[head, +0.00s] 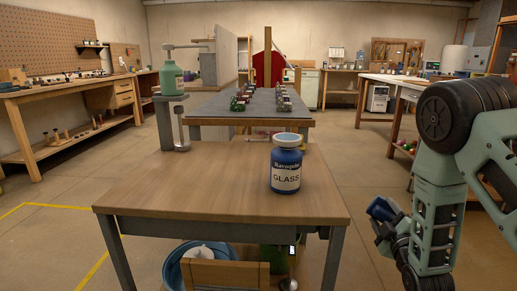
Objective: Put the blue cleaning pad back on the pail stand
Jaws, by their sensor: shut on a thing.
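My gripper (385,222) is at the lower right, beside the right edge of the wooden table. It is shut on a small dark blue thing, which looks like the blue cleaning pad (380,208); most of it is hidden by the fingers. A blue pail (172,272) with something white in it is under the table, low in the picture. A wooden piece (225,275) stands in front of it; I cannot tell whether this is the pail stand. My gripper is apart from both, to their right.
A blue jar labelled GLASS (286,170) stands on the wooden table (190,190). A green bottle (172,78) is on a grey post behind it. A grey-topped table (259,104) with small items lies beyond. Open floor (345,150) is between the table and my arm.

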